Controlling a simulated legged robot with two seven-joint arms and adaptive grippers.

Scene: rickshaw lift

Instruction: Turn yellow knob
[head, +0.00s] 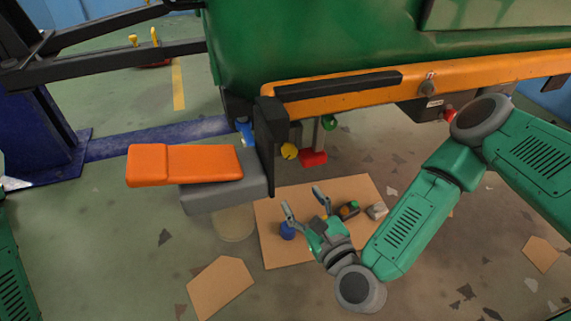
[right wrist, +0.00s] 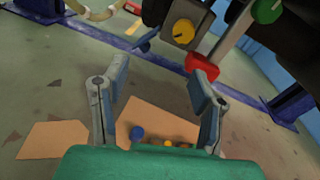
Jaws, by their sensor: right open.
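The yellow knob (head: 289,152) sits low under the orange edge of the green vehicle body, just right of a dark upright bracket. It also shows in the right wrist view (right wrist: 183,31), round with a dark mark, on a grey mount. My right gripper (head: 301,198) is open and empty. It is below the knob in the head view, with its fingers pointing up toward it. In the right wrist view both fingers (right wrist: 157,76) are spread, and the knob is beyond them, apart from them. My left gripper is not in view.
A red handle (head: 313,158), a green knob (head: 330,123) and a blue part (head: 245,133) are near the yellow knob. An orange pad (head: 185,163) juts out left. Cardboard (head: 280,250) with several small objects lies on the floor below. A dark post stands at left.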

